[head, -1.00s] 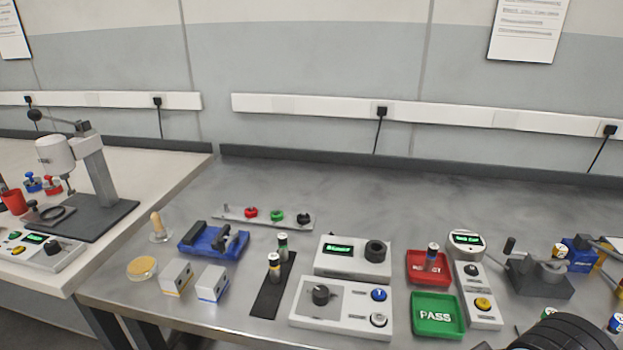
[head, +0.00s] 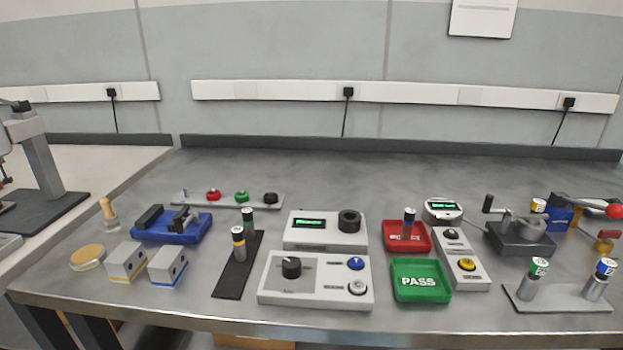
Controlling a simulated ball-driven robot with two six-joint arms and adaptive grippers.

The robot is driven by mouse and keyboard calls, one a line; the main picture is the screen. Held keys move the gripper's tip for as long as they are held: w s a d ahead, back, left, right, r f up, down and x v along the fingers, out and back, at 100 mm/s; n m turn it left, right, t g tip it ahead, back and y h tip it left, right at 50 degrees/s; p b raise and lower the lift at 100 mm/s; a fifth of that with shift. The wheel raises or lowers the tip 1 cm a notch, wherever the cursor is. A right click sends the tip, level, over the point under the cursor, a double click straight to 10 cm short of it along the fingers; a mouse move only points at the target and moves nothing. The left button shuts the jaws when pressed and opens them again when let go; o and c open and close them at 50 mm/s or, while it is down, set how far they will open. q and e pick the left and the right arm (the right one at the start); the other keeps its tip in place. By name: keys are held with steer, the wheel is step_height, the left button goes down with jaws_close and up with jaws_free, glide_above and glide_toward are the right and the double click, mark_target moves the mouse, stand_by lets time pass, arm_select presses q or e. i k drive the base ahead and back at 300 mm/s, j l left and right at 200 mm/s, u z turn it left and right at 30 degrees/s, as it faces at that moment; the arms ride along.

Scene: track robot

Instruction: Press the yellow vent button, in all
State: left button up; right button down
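A yellow button (head: 467,264) sits on the lower part of a narrow light-grey box (head: 459,250), right of the red and green trays. The label beside the button is too small to read. A round gauge with a green display (head: 443,207) stands behind the box. Neither of my grippers is in the head view.
A green PASS tray (head: 420,298) and a red tray (head: 421,248) holding an upright cell stand left of the box. A crank device (head: 520,240) and a plate with two cells (head: 556,299) are to its right. The bench's back strip is clear.

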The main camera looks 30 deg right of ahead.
mark_target(466, 263)
steer(key=l+z, duration=0.2)
steer(key=z, duration=1.35)
steer(key=k+l, duration=0.05)
